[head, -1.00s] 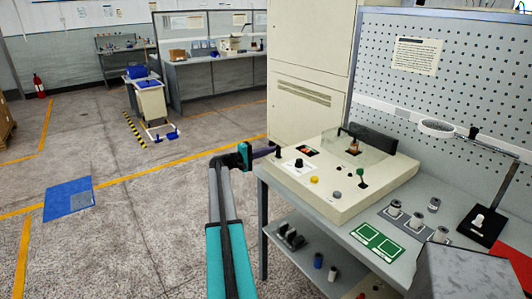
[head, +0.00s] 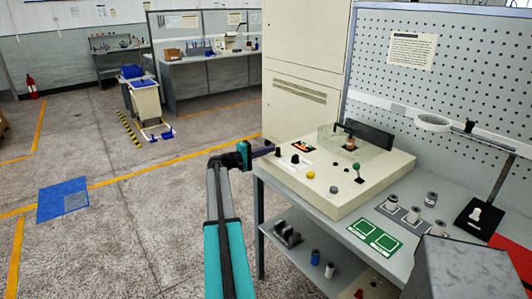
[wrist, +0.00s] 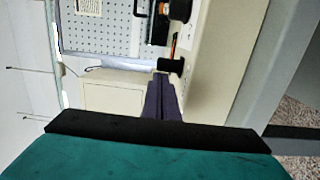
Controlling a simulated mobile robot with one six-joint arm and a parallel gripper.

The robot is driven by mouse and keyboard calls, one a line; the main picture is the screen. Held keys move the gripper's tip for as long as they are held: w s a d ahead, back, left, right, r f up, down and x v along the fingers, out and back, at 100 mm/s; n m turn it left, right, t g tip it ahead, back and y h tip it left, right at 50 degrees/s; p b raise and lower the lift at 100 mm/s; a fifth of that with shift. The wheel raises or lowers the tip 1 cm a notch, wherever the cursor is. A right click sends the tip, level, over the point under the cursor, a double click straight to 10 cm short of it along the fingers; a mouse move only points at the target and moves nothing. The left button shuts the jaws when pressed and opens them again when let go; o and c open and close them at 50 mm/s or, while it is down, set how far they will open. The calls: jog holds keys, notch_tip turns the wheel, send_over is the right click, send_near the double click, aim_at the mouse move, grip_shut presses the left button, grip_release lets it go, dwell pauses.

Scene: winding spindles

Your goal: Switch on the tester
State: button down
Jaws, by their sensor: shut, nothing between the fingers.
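The tester, a cream box (head: 345,196), stands on the grey bench with its controls on top. Near its left edge are a black knob (head: 295,159) and a small red-orange part (head: 300,143) on a dark plate. A yellow button (head: 310,175), a grey button (head: 333,189) and a green-topped lever (head: 357,168) are further right. My gripper (head: 272,151) is at the tester's left edge, its dark fingers closed and empty. In the wrist view the fingers (wrist: 160,90) point at a black cylindrical knob (wrist: 172,66); I cannot tell whether they touch it.
A clear guard (head: 376,158) stands on the tester's back part. A tall cream cabinet (head: 302,60) stands behind.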

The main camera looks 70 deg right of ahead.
jog(key=shift+s, duration=0.1)
jog(key=shift+w+d+f+b, duration=0.1)
jog(key=shift+w+d+b, duration=0.3)
jog(key=shift+w, duration=0.45)
jog(key=shift+w+d+b, duration=0.35)
jog(key=shift+w, duration=0.85)
jog(key=b+v, duration=0.2)
jog(key=v, duration=0.7)
jog(key=shift+w+a, duration=0.25)
jog(key=shift+a, duration=0.1)
